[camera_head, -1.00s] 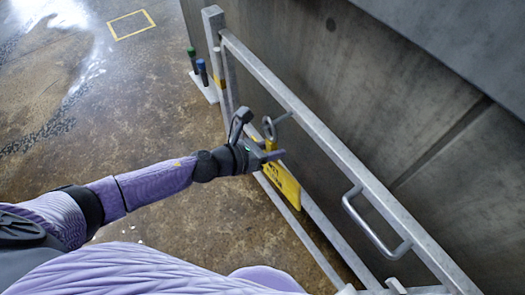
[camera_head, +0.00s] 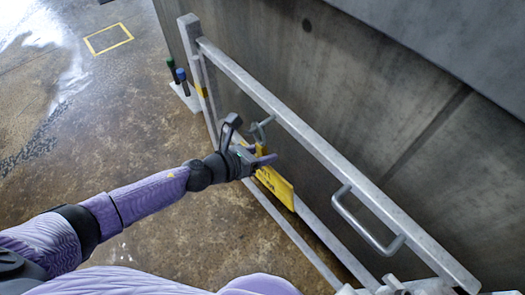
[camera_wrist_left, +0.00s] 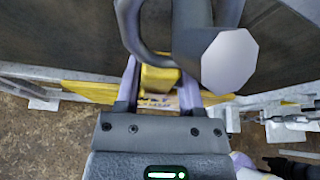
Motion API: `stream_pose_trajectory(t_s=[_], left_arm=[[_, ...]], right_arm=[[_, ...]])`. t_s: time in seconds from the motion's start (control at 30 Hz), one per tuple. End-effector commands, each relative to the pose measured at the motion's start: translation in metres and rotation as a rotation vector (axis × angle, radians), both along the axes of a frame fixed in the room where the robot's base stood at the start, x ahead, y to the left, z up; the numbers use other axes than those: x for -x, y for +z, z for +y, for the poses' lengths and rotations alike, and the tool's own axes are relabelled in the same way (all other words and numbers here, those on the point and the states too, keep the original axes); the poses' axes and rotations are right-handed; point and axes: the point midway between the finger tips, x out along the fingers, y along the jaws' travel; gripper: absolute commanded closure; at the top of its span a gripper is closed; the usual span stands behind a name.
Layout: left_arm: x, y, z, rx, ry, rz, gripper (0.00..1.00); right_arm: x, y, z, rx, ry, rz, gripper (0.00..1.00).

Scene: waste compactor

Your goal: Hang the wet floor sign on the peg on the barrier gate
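The yellow wet floor sign (camera_head: 275,185) hangs below my left gripper (camera_head: 262,160), beside the barrier gate (camera_head: 300,130). The gripper's lilac fingers (camera_wrist_left: 160,88) are shut on the sign's yellow top (camera_wrist_left: 158,78). A grey ring stands up from that top (camera_wrist_left: 134,35). The ring and peg overlap there; I cannot tell whether the ring is around the peg. My right gripper is not seen.
A concrete wall (camera_head: 420,110) stands behind the gate. A U-shaped handle (camera_head: 365,222) sticks out of the gate at the right. Green- and blue-topped posts (camera_head: 181,75) stand by its far end. The wet floor (camera_head: 130,120) at left is open.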

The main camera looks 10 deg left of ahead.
Motion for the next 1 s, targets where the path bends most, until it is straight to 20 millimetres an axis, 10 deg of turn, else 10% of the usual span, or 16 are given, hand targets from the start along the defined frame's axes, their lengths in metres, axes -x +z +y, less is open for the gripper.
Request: stream_pose_trajectory(t_s=[0.13, 0.53, 1.0], left_arm=[[0.000, 0.000, 0.000, 0.000, 0.000, 0.000, 0.21], [0.007, 0.004, 0.006, 0.001, 0.000, 0.001, 0.21], [0.065, 0.035, 0.060, 0.000, 0.000, 0.003, 0.21]], right_arm=[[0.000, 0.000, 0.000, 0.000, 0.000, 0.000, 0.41], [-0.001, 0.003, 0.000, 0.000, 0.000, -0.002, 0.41], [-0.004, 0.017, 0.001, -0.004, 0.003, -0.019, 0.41]])
